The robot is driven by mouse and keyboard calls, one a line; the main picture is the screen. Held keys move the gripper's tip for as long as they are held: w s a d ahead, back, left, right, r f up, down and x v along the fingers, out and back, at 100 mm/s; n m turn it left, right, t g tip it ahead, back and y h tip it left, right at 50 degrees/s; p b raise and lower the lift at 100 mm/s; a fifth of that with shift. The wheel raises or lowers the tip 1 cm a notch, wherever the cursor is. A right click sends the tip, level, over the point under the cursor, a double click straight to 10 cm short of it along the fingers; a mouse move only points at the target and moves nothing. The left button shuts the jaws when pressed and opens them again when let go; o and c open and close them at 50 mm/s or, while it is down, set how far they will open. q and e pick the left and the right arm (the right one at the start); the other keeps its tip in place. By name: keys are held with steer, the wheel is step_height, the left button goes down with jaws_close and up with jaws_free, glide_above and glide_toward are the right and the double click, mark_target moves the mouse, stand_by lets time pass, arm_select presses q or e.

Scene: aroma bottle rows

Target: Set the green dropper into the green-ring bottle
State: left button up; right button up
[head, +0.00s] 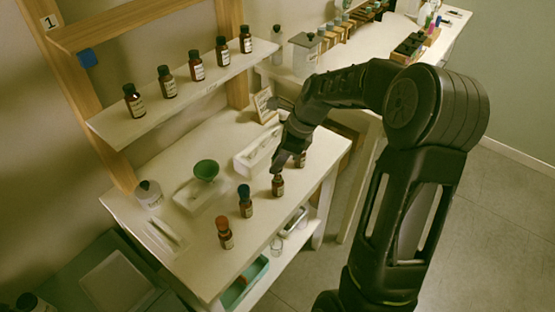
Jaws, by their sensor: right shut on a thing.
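My right gripper (277,167) reaches down over the front row on the white table. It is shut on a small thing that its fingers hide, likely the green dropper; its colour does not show. A brown labelled bottle (278,187) stands upright directly under the fingertips. I cannot tell whether the held thing touches its neck, and no green ring is readable. In the same row stand a blue-topped bottle (245,202) and an orange-topped bottle (225,234). Another bottle (300,159) is partly hidden behind my gripper. My left gripper is out of view.
A green bowl (206,169) sits on a white stand, with a white tray (247,158) behind. A lidded white jar (148,194) stands at left. Several brown bottles line the raised shelf (112,124). The table's front edge is close to the row.

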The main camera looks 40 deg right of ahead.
steer(key=shift+f+b, duration=0.7)
steer(key=shift+f, duration=0.65)
steer(key=o, duration=0.8)
steer(key=shift+c, duration=0.2)
step_height(320, 180, up, 7)
steer(key=p, duration=0.6)
steer(key=shift+p, duration=0.4)
